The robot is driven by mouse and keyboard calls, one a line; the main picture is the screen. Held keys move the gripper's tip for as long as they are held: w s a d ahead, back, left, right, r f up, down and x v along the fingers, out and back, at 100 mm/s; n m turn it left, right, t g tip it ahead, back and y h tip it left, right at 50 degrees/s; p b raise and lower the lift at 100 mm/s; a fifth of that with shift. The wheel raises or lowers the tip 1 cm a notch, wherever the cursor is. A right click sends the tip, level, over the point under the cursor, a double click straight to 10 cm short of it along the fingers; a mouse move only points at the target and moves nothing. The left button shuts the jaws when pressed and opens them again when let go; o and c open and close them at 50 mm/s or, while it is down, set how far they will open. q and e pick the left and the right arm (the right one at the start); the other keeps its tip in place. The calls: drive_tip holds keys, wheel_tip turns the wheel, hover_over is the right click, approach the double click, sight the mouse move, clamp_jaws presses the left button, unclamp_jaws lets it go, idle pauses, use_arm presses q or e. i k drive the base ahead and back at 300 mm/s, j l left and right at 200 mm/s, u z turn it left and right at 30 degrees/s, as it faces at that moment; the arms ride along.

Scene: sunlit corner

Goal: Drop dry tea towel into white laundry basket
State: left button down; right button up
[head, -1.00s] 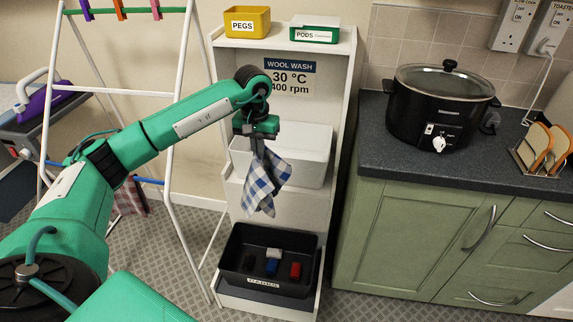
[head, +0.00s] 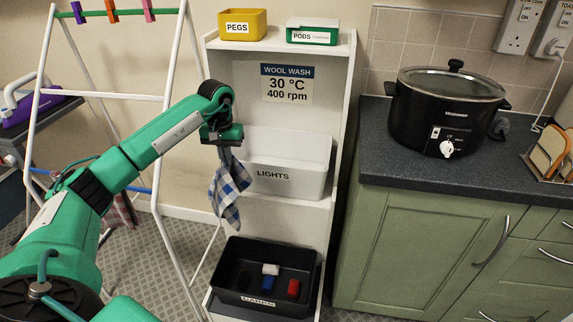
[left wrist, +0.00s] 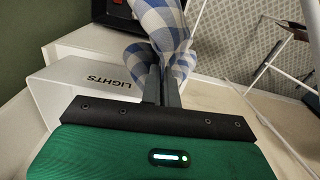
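My left gripper (head: 225,150) is shut on a blue-and-white checked tea towel (head: 230,188), which hangs down from the fingers. In the left wrist view the towel (left wrist: 158,22) is pinched at the ends of the gripper's fingers (left wrist: 162,75). The white laundry basket (head: 300,180), labelled LIGHTS, stands on the middle shelf of a white unit. In the head view, gripper and towel overlap its left end, with the towel hanging lower than its rim. The basket (left wrist: 80,85) also shows in the left wrist view, beside the fingers. My right gripper is not in view.
A black DARKS crate (head: 232,292) with small items is below. Yellow PEGS (head: 243,22) and green-and-white PODS (head: 313,32) boxes stand on top. A white airer (head: 165,150) with a red checked cloth (head: 122,212) is left. A slow cooker (head: 445,108) stands on the right counter.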

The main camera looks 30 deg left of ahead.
sight(289, 164)
drive_tip(key=i, duration=0.9)
